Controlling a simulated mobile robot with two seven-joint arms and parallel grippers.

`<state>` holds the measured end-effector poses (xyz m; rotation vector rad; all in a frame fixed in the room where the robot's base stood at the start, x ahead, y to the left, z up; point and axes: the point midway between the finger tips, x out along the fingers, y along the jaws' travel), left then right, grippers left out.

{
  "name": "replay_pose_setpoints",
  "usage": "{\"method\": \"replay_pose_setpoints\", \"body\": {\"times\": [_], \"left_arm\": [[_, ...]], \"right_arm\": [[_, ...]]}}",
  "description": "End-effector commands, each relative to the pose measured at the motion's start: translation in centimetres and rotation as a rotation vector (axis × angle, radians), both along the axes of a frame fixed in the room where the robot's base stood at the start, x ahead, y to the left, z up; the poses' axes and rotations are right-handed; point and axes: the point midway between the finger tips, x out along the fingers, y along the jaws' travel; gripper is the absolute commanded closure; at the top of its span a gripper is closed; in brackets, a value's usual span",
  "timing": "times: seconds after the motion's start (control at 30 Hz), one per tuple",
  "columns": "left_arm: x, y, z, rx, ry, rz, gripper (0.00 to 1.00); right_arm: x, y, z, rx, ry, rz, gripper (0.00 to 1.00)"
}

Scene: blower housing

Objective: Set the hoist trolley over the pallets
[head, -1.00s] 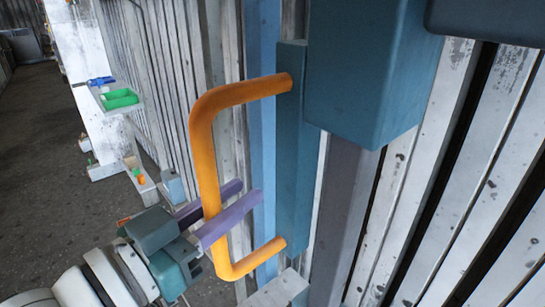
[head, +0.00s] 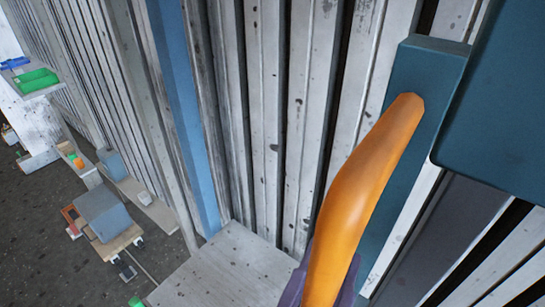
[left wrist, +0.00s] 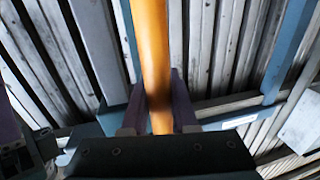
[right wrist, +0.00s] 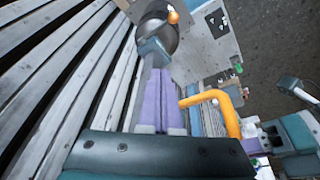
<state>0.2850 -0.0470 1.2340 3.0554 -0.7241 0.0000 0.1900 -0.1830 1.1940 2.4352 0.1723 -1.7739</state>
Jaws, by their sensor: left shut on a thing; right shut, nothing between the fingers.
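An orange bar handle (head: 365,190) is fixed to a teal plate (head: 405,125) beside a large teal block (head: 505,110); I cannot tell whether these belong to the hoist trolley. My left gripper (left wrist: 158,115) is shut on the orange handle (left wrist: 153,50), with a purple finger on each side. Its fingers also show at the bottom of the head view. My right gripper (right wrist: 160,95) is shut and empty in the right wrist view, apart from the handle (right wrist: 230,115). A low wooden base like a pallet (head: 120,243) stands on the floor, bearing a grey box (head: 101,214).
A ribbed metal wall (head: 300,110) with a blue post (head: 180,110) runs close behind the handle. A pale flat platform (head: 225,270) lies below. Dark floor (head: 60,270) is open at lower left.

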Motion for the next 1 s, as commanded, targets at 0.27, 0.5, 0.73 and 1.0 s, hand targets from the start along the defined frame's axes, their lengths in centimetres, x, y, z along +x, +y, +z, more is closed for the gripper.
{"method": "replay_pose_setpoints", "body": {"times": [0.27, 0.5, 0.73, 1.0], "left_arm": [[-0.96, -1.26, 0.08, -0.001, -0.004, 0.002, 1.00], [-0.99, -1.30, 0.04, 0.000, -0.004, 0.001, 1.00], [-1.00, -1.29, -0.01, 0.000, -0.001, 0.000, 0.56], [-1.03, -1.31, -0.05, 0.001, 0.000, 0.000, 0.43]], "right_arm": [[0.01, 0.06, -0.11, 0.003, -0.001, -0.001, 1.00], [0.03, 0.06, -0.12, 0.001, -0.001, -0.001, 1.00], [0.03, 0.05, -0.12, 0.001, -0.001, -0.001, 1.00], [0.03, -0.03, -0.12, -0.002, 0.000, 0.002, 1.00]]}}
